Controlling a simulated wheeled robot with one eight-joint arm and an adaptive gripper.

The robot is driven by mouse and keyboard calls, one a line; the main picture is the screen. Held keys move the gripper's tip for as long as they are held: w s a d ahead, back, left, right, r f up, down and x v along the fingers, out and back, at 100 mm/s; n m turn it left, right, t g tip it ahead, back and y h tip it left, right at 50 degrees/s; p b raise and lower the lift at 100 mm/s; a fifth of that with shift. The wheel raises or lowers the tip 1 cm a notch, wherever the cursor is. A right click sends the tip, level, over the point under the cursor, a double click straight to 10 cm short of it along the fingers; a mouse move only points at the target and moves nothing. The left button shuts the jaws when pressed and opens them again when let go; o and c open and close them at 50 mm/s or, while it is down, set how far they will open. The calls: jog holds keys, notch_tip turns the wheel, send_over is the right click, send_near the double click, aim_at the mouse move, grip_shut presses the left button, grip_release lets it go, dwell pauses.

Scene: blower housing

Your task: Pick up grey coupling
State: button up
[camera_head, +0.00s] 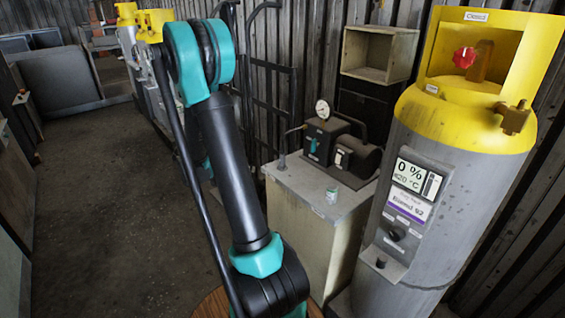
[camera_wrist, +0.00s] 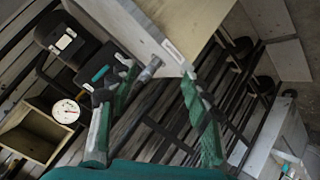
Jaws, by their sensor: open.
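The grey coupling (camera_wrist: 150,69) shows in the wrist view as a short grey cylinder at the edge of the pale cabinet. In the head view, what looks like the same fitting (camera_head: 282,161) is at the cabinet top's left back corner, below a thin line from the pump. My gripper (camera_wrist: 157,76) is open, with its two green fingers spread. In the wrist view the coupling appears between the fingertips, nearer the left one. I cannot tell whether a finger touches it. My arm hides most of the gripper in the head view.
The cabinet (camera_head: 312,193) carries a dark pump (camera_head: 345,152) with a round gauge (camera_head: 322,109) and a small can (camera_head: 331,195). A grey and yellow cylinder (camera_head: 448,150) stands to the right. Black rack bars (camera_head: 270,90) stand behind. Floor (camera_head: 100,220) at left is clear.

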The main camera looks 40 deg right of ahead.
jog(key=w+d+f+m+g+h, duration=0.1)
jog(key=w+d+f+m+h, duration=0.15)
jog(key=w+d+m, duration=0.2)
jog(key=m+g+h, duration=0.3)
jog(key=m+h, duration=0.2)
send_near(282, 160)
jog(key=shift+y, duration=0.25)
jog(key=d, duration=0.5)
jog(key=shift+f, duration=0.15)
jog(key=shift+s+d+f, duration=0.1)
jog(key=shift+s+d, duration=0.05)
jog(key=shift+d, duration=1.3)
jog(key=shift+s+d+f, duration=0.1)
jog(key=shift+s+d, duration=0.05)
jog(key=shift+d, duration=1.25)
grip_shut()
